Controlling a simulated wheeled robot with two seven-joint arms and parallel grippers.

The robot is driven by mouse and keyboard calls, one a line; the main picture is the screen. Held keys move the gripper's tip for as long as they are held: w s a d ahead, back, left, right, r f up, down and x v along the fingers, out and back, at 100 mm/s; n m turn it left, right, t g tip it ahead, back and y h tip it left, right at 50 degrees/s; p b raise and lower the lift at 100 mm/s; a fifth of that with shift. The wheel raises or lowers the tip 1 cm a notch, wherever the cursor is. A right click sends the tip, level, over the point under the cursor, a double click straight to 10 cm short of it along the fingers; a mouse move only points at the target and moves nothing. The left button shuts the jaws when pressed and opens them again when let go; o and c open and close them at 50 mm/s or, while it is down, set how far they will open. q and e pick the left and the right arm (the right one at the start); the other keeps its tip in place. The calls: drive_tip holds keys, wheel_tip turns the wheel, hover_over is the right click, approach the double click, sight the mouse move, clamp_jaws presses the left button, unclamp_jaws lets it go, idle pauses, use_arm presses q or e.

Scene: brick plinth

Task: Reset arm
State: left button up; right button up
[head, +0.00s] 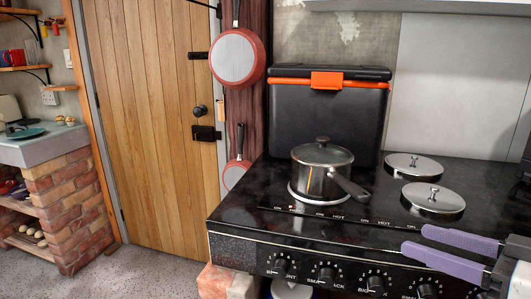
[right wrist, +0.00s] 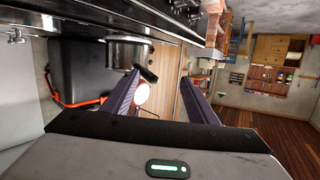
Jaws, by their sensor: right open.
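My right gripper (head: 432,249) is at the lower right of the head view, in front of the stove's right front edge. Its two purple fingers are apart, with nothing between them. In the right wrist view the open fingers (right wrist: 165,97) show with a gap between them. My left gripper is not in the head view. A steel pot with a glass lid and dark handle (head: 318,178) stands on the left front burner, apart from my right gripper. The pot also shows in the right wrist view (right wrist: 122,53).
The black stove top (head: 240,205) has knobs along its front. Two round metal burner covers (head: 433,197) lie on its right. A black case with an orange latch (head: 330,115) stands behind the pot. Red pans (head: 237,57) hang beside the wooden door (head: 150,120). A brick plinth (head: 70,210) stands left.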

drive_tip(key=s+f+m+g+h+p, duration=0.1)
drive_tip(key=s+f+m+h, duration=0.15)
drive_tip(key=f, duration=1.05)
drive_tip(key=s+f+m+h, duration=0.2)
drive_tip(key=s+f+h, duration=0.15)
drive_tip(key=f, duration=0.95)
drive_tip(key=s+a+f+g+p, duration=0.1)
drive_tip(key=s+a+f+g, duration=0.1)
drive_tip(key=s+a+f, duration=1)
drive_tip(key=shift+s+f+g+h, duration=0.4)
drive_tip(key=shift+s+f, duration=0.25)
drive_tip(key=shift+f, duration=0.1)
